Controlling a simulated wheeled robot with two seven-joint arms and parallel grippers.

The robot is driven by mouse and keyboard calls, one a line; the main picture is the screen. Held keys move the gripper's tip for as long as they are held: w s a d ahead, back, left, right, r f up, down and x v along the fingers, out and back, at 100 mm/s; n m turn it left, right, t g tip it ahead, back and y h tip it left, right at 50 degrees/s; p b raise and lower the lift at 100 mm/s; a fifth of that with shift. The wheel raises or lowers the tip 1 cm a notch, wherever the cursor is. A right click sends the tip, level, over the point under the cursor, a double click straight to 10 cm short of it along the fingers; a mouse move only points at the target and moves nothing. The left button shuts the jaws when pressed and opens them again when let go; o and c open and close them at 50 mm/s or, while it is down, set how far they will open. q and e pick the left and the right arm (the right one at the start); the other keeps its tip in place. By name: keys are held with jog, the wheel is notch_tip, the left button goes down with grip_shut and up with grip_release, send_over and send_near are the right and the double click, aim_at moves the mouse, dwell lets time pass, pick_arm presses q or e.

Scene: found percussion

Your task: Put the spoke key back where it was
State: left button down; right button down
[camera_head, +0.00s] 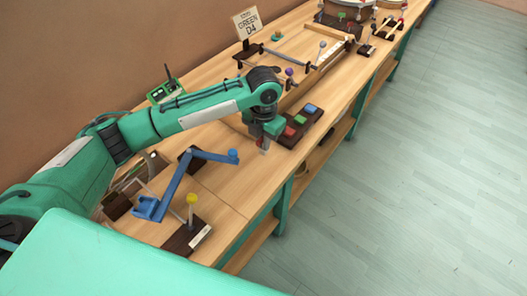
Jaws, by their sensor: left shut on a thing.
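My left gripper (263,142) points down over the workbench, left of the dark block with coloured pads. It is shut on a small red and pale thing, which I take to be the spoke key (263,148). The jaws hide most of it, and I cannot tell whether its lower end touches the bench top. My right gripper is not in view.
The dark block (290,140) with red, green and blue pads sits close beside the gripper. A blue crank-shaped piece (172,183) and a yellow-topped mallet (191,199) are nearer. A "GREEN D4" sign (247,23) stands at the back. Bare wood (228,180) lies in front.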

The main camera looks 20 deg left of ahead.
pick_arm(q)
jog(key=shift+f, duration=2.6)
jog(key=shift+f, duration=0.15)
jog(key=c, duration=1.5)
grip_release()
notch_tip(320, 180, up, 12)
jog(key=shift+r, duration=0.2)
jog(key=shift+d+f, duration=0.1)
